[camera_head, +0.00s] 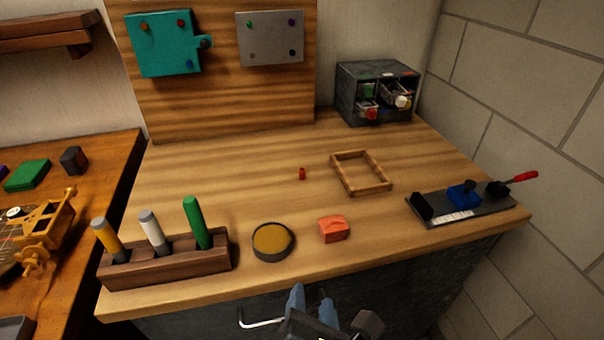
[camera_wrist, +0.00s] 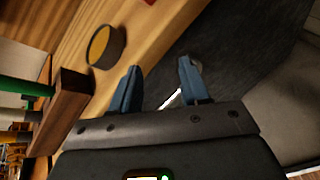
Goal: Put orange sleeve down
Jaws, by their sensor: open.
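My gripper (camera_head: 312,294) is open and empty just off the bench's front edge, in front of the cabinet. In the wrist view its two blue fingers (camera_wrist: 160,72) stand apart with nothing between them. A small red-orange piece (camera_head: 302,173) stands alone on the middle of the bench; it may be the orange sleeve, but it is too small to tell. A larger orange-red block (camera_head: 333,229) lies near the front edge, beyond my gripper and apart from it.
A round tin (camera_head: 273,241), also in the wrist view (camera_wrist: 104,46), sits left of the block. A wooden rack (camera_head: 168,265) holds upright handles. A wooden frame (camera_head: 361,173), a black fixture (camera_head: 460,206) and a drawer box (camera_head: 376,91) stand on the bench (camera_head: 232,180). Its centre is mostly clear.

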